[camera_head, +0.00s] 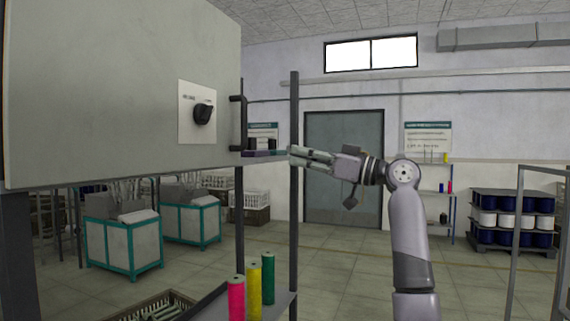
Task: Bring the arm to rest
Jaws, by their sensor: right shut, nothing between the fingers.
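My right arm rises from the lower right and bends left at the elbow. My right gripper (298,152) points left and is shut with nothing in it. My left gripper is not in view.
A large grey cabinet (90,90) with a black rotary switch (203,114) fills the upper left. Pink (236,298), yellow (254,290) and green (268,278) spools stand on a low shelf. A spool rack (512,218) stands right. Open floor lies behind the arm.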

